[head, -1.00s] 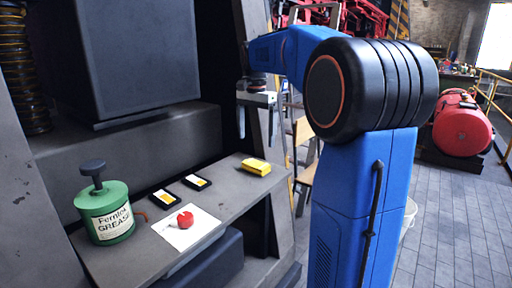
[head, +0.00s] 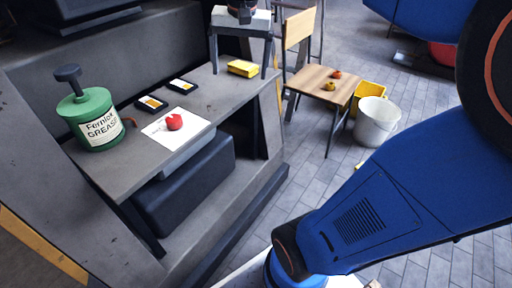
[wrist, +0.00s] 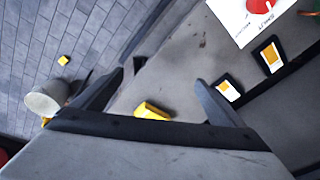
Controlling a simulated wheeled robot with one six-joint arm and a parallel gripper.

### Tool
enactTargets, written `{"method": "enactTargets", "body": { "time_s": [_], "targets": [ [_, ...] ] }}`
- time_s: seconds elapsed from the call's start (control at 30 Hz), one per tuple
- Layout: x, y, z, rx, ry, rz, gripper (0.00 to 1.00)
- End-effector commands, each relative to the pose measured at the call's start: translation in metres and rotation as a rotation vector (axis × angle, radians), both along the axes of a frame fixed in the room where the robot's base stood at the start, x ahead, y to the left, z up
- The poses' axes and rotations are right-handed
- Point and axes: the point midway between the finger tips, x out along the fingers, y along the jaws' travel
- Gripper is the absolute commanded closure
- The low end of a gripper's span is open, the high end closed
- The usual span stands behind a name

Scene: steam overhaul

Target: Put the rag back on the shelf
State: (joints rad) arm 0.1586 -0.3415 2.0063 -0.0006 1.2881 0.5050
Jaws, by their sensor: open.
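No thing in view is clearly a rag. A small yellow block-like thing (head: 243,68), perhaps a folded rag, lies on the grey shelf (head: 150,172) near its right end; I cannot tell if it is cloth. My gripper (head: 240,72) is open and empty above that end, with its fingers on either side of the yellow thing in the head view. In the wrist view the yellow thing (wrist: 152,110) shows between the fingers (wrist: 160,82), apart from both. Another small yellow thing (wrist: 63,60) lies on the floor.
A green grease can (head: 95,122), a red round thing (head: 174,122) on white paper (head: 156,132) and two dark-framed cards (head: 151,103) share the shelf. A wooden chair (head: 318,82), yellow bin (head: 370,93) and white bucket (head: 376,122) stand right on the tiled floor.

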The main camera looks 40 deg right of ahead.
Motion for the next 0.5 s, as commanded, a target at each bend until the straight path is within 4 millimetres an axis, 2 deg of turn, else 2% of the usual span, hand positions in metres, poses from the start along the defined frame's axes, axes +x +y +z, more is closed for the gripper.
{"method": "enactTargets", "body": {
  "time_s": [0.03,0.1,0.5],
  "targets": [
    [-0.016,0.008,-0.008,-0.010,-0.017,0.049,0.08],
    [-0.035,0.017,-0.021,-0.025,-0.039,0.122,0.08],
    [-0.134,0.054,-0.109,-0.127,-0.166,0.514,0.08]
  ]
}}
